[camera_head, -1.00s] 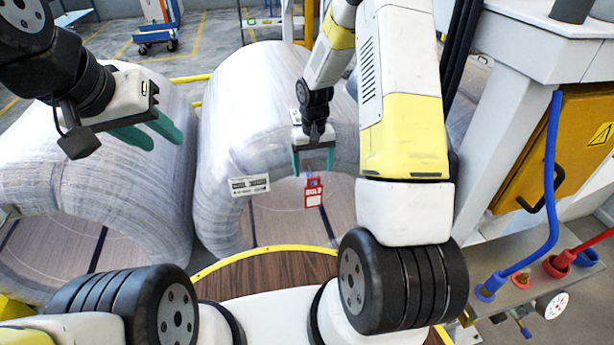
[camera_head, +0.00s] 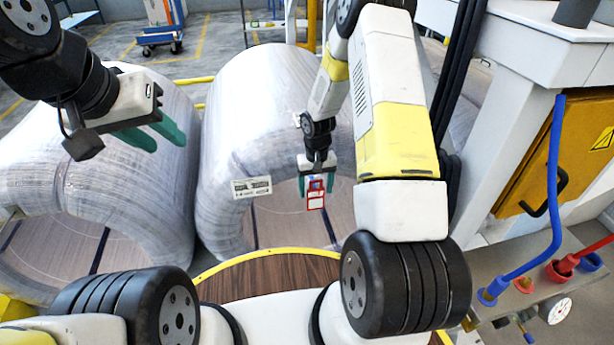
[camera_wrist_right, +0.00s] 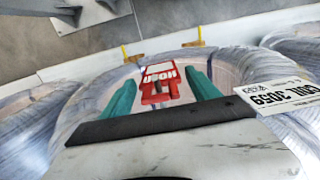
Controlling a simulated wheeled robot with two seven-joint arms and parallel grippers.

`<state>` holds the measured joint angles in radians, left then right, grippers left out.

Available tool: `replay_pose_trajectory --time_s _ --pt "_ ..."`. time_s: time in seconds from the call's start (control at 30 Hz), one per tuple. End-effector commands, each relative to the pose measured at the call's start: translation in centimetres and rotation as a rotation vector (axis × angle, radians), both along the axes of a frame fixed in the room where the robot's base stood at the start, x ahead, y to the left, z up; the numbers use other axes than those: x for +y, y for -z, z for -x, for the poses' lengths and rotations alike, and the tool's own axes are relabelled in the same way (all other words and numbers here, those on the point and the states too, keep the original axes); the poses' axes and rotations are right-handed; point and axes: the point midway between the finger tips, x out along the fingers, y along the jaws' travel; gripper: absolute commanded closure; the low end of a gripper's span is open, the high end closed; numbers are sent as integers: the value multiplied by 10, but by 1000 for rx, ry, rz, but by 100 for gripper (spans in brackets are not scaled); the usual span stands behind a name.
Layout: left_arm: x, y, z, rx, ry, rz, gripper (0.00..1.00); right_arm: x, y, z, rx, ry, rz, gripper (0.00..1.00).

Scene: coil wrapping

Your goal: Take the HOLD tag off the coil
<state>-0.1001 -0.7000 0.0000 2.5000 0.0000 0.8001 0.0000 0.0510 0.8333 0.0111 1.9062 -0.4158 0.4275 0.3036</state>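The red-and-white HOLD tag (camera_head: 316,198) hangs at the front of the wrapped coil (camera_head: 228,150), by the upper edge of its opening. It also shows in the right wrist view (camera_wrist_right: 162,84), between my right gripper's fingers with a gap on each side. My right gripper (camera_head: 317,184) is open around the tag, its green fingers reaching down over the upper part; they also show in the right wrist view (camera_wrist_right: 160,95). My left gripper (camera_head: 155,138) is open and empty, above the left coil. How the tag is fastened cannot be made out.
A white coil label (camera_head: 252,187) is on the coil left of the tag; it also shows in the right wrist view (camera_wrist_right: 288,96). Another wrapped coil (camera_head: 165,200) stands at left. A wooden round platform with yellow rim (camera_head: 265,278) lies in front. A yellow cabinet (camera_head: 550,150) and hoses stand at right.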

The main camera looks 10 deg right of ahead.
Motion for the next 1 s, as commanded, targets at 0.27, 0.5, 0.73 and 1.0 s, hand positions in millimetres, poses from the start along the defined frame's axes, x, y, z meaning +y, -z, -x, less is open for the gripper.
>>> replay_pose_trajectory --time_s 0.27,0.5,0.73,1.0 --pt "0 0 0 0 0 0 64 0 0 0 0 0 0 85" --pt "0 0 0 0 0 0 64 0 -1 0 0 0 0 85" --pt "0 0 0 0 0 0 64 0 -17 -1 -2 1 0 85" --pt "0 0 0 0 0 0 64 -1 -16 52 3 -3 1 85"
